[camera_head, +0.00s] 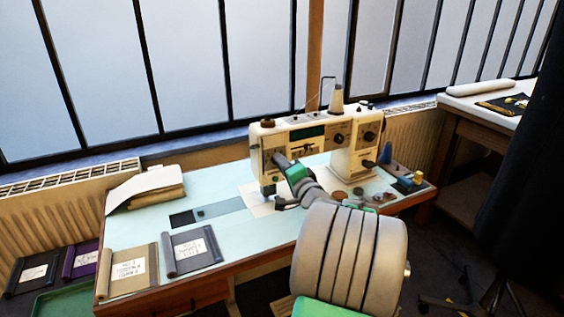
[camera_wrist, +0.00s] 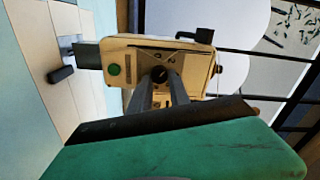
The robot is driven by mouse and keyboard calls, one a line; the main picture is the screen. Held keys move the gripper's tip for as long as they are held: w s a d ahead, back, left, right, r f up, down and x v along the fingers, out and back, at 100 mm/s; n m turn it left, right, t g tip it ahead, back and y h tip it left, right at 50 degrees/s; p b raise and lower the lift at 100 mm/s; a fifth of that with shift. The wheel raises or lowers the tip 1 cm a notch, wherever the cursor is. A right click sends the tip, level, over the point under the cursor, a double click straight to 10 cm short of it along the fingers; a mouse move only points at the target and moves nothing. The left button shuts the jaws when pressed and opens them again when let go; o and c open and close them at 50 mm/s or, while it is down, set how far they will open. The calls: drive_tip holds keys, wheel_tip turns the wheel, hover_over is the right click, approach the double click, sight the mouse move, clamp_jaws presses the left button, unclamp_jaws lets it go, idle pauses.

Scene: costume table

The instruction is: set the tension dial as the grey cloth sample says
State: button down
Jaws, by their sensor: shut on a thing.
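The cream sewing machine (camera_head: 300,130) stands on the pale blue table. My gripper (camera_head: 278,158) is at the machine's left end. In the wrist view my gripper's two fingers (camera_wrist: 161,84) are shut on a small dark dial (camera_wrist: 160,74) on the machine's end face, with marks around it too small to read. In the head view my gripper hides this dial. The grey cloth sample (camera_head: 209,258), a dark grey roll with a white written label (camera_head: 190,250), lies at the table's front. Its writing is too small to read.
A beige cloth sample (camera_head: 107,277) lies left of the grey one. Purple (camera_head: 69,270) and black (camera_head: 18,285) samples lie lower left. A folded cloth stack (camera_head: 148,188) is at the back left. Small notions (camera_head: 405,185) crowd the right end. A dark curtain (camera_head: 520,180) hangs right.

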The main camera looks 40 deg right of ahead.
idle(0.4)
drive_tip(key=c, duration=1.2)
unclamp_jaws()
drive_tip(key=v, duration=0.7)
drive_tip(key=shift+s, duration=0.4)
drive_tip(key=shift+a, duration=0.2)
